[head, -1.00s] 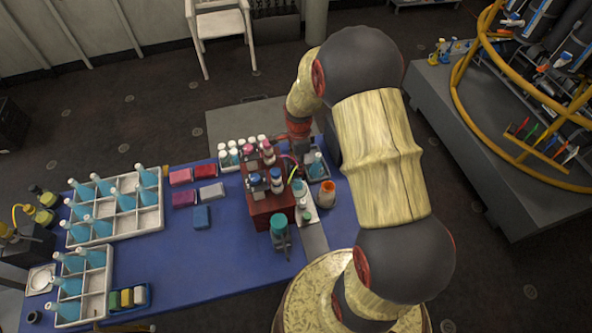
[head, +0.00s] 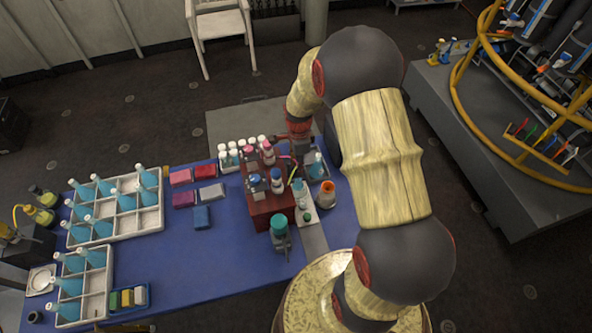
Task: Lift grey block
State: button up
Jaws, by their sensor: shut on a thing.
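A light grey block (head: 211,194) lies flat on the blue table (head: 180,262), in a loose group with a red, a crimson, a purple and a blue block. My gripper (head: 302,158) is at the far right of the table, behind the dark red rack, well to the right of this grey block and apart from it. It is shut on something. The fingertips and the held thing are mostly hidden by bottles and the rack, so I cannot tell what it is.
The dark red rack (head: 258,211) with several bottles stands right of the blocks. White bottle crates (head: 150,220) stand at left. A small blue tray (head: 146,306) holds coloured blocks. An orange-rimmed cup (head: 326,196) stands near the right edge. The table's front middle is clear.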

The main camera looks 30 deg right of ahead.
jog(key=shift+w+r+p, duration=0.1)
jog(key=shift+r+p, duration=1.3)
jog(key=shift+r, duration=0.95)
jog(key=o, duration=0.8)
jog(key=shift+f, duration=0.1)
jog(key=shift+o, duration=0.2)
notch_tip(320, 180, up, 7)
jog(key=p, duration=0.4)
